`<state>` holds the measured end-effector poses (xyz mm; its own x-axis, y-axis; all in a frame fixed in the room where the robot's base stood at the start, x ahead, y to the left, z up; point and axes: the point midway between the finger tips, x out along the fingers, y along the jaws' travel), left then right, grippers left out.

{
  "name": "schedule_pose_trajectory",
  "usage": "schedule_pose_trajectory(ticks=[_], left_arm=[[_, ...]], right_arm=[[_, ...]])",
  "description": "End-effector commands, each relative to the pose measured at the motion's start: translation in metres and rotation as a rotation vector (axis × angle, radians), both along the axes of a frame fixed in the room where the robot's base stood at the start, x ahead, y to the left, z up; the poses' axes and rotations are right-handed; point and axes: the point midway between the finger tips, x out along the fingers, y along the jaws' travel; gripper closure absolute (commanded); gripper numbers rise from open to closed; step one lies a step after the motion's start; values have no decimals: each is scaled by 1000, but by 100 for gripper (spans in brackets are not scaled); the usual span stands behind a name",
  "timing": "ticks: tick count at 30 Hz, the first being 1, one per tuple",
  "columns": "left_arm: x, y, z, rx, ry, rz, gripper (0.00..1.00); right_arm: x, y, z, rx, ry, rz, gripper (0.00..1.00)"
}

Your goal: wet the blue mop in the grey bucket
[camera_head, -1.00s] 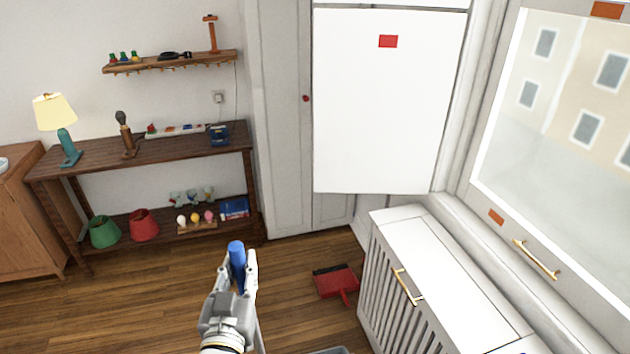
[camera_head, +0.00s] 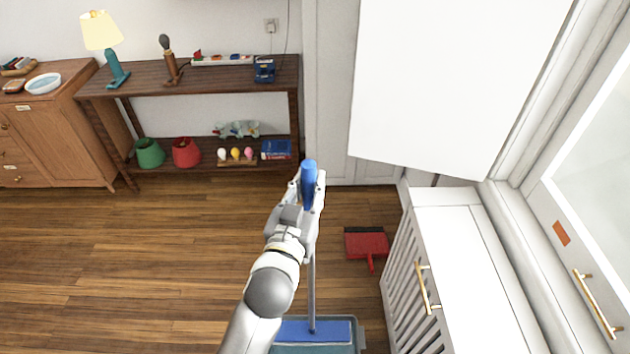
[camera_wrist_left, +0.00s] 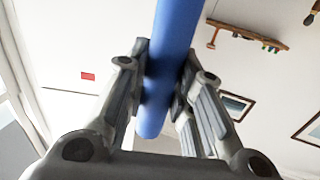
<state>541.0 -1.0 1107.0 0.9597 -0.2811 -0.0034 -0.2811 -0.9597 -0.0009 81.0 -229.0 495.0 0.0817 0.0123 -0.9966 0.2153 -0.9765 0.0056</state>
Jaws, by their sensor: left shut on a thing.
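My left gripper (camera_head: 307,193) is shut on the blue handle of the mop (camera_head: 309,180) and holds it upright. In the left wrist view the two fingers (camera_wrist_left: 160,95) press on both sides of the blue handle (camera_wrist_left: 172,50). The grey shaft runs down to the flat blue mop head (camera_head: 330,331), which shows over or in the grey bucket (camera_head: 360,338) at the bottom edge. I cannot tell how deep the mop head sits. My arm hides the left part of the bucket. My right gripper is not in view.
A red dustpan (camera_head: 366,244) lies on the floor right of the mop. A white slatted cabinet (camera_head: 465,260) stands to the right, below the window. A dark wooden shelf table (camera_head: 215,80) stands at the back. The wooden floor (camera_head: 120,265) on the left is clear.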

Motion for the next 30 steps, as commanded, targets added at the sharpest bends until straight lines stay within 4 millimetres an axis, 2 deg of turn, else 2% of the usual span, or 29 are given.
schedule_pose_trajectory(ticks=[9, 18, 30], left_arm=[[0, 0, -41, -1, -4, -1, 100], [0, 0, -85, 0, -5, -2, 100], [0, 0, -141, -2, -4, -1, 100]], right_arm=[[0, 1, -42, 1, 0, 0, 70], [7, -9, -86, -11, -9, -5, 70], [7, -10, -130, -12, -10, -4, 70]])
